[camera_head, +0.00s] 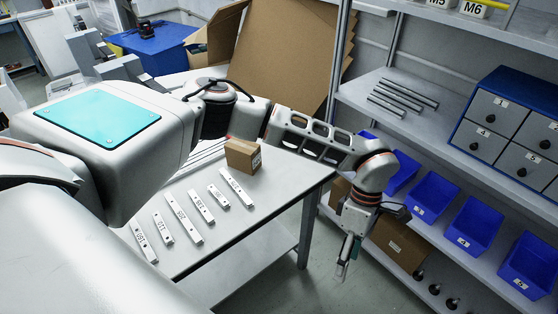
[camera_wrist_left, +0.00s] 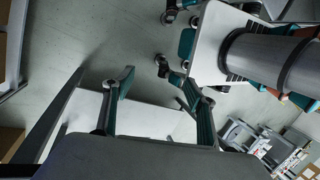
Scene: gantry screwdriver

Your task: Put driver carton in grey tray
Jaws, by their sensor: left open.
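A small brown carton (camera_head: 242,156) with a pale label stands on the white table, at the back right of the row of labelled bars. I take it for the driver carton. I can make out no grey tray in either view. My left arm reaches across above the table, and its gripper (camera_head: 346,262) hangs down beyond the table's right edge, in front of the shelves. It is apart from the carton. In the left wrist view the gripper (camera_wrist_left: 152,78) is open, with nothing between its fingers. My right gripper is not in view.
Several white labelled bars (camera_head: 190,215) lie on the table (camera_head: 215,245). The shelf rack at right holds blue bins (camera_head: 474,228), a brown box (camera_head: 398,246), metal rods (camera_head: 402,92) and a drawer cabinet (camera_head: 512,125). A large open cardboard box (camera_head: 285,65) stands behind the table.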

